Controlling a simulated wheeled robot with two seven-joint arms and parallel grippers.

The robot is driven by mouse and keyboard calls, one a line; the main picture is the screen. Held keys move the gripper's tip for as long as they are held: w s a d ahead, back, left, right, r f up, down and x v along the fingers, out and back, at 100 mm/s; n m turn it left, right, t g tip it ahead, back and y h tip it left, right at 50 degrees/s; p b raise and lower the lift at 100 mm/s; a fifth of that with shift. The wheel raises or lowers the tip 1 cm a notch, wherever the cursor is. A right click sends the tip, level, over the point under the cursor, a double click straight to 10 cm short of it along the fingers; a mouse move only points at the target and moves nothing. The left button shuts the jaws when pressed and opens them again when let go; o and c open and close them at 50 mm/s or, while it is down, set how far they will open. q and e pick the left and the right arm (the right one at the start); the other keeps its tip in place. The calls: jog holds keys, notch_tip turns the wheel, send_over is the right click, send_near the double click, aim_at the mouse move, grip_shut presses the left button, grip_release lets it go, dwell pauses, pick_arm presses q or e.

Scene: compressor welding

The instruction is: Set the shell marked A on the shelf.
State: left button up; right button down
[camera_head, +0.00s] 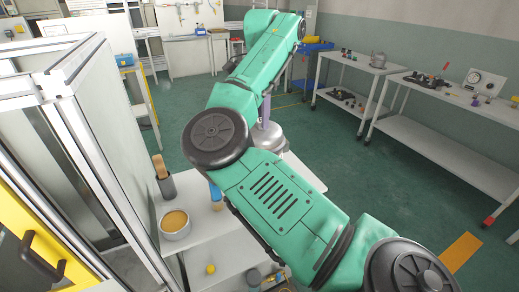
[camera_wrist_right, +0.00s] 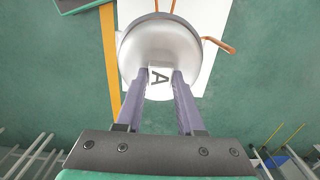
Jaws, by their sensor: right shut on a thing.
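The grey metal shell marked A (camera_wrist_right: 158,48) fills the upper middle of the right wrist view, with a black A on a white label and thin copper-coloured pipes at its rim. My right gripper (camera_wrist_right: 162,76) is shut on it, with one purple finger on each side of the label. In the head view the shell (camera_head: 268,136) hangs beyond my green right arm, which hides part of it, and one purple finger (camera_head: 265,108) shows above it. My left gripper is not in view. I cannot tell which surface is the task's shelf.
A white table (camera_head: 302,172) lies partly behind my arm. A pot (camera_head: 175,224) and a dark holder (camera_head: 166,186) stand on its left part. A glass-walled cabinet (camera_head: 95,130) stands at left. White two-level benches (camera_head: 430,142) with tools line the right; green floor is clear between.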

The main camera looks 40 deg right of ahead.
aim_at(263, 140)
notch_tip(263, 140, down, 8)
jog(key=shift+s+d+f, duration=0.1)
jog(key=shift+f, duration=0.2)
jog(key=c, duration=0.5)
grip_release()
jog(key=shift+r, duration=0.3)
notch_tip(263, 140, up, 12)
jog(key=shift+s+f+p, duration=0.1)
jog(key=shift+p, duration=0.25)
